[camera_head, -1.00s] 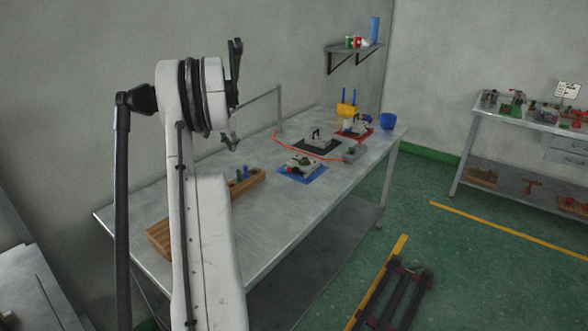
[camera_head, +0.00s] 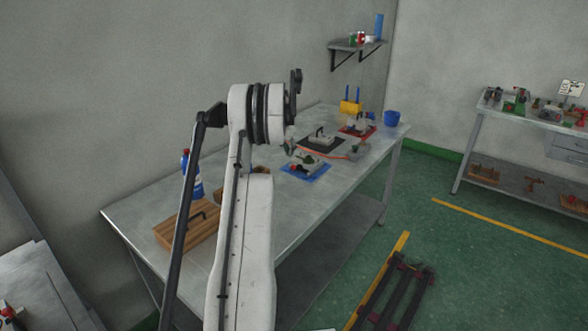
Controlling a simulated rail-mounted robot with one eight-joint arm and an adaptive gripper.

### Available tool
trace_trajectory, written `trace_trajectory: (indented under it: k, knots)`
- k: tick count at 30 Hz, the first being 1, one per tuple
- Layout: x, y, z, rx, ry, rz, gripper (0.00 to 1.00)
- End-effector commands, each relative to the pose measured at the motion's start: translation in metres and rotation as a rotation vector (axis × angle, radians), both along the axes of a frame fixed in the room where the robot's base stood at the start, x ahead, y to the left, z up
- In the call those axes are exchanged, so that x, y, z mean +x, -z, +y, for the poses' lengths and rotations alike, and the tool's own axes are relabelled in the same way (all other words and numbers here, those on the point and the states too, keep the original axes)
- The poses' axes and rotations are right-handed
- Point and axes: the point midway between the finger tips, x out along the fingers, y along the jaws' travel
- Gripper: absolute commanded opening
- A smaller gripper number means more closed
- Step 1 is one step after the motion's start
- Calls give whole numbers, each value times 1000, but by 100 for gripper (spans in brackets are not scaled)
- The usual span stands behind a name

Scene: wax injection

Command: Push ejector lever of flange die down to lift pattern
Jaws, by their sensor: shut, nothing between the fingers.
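A metal die (camera_head: 312,161) sits on a blue mat (camera_head: 292,171) near the front edge of the long grey table (camera_head: 245,225). A second die (camera_head: 321,140) with a dark handle is on a black mat (camera_head: 305,145) behind it. A third die (camera_head: 358,125) is on a red mat (camera_head: 345,131) farther back. I cannot tell by sight which is the flange die, and its ejector lever and pattern are too small to make out. My white arm stands in front of the table. My gripper is hidden behind the arm's upper joint.
A wooden box (camera_head: 180,236) and a blue bottle (camera_head: 193,172) stand at the table's left end, partly behind my arm. A yellow holder (camera_head: 349,107) and a blue cup (camera_head: 391,118) are at the far end. A wall shelf (camera_head: 356,45) hangs above. A second bench (camera_head: 545,120) is at right.

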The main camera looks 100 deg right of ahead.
Motion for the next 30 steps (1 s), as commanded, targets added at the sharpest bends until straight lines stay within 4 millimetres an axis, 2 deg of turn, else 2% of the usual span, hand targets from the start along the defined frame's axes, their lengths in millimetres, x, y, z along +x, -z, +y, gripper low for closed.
trace_trajectory:
  k: [10,24,30]
  knots:
    - [-1,9,-2,0,0,0,0]
    - [-10,58,-11,0,1,0,0]
    - [-12,68,-12,-1,0,-1,0]
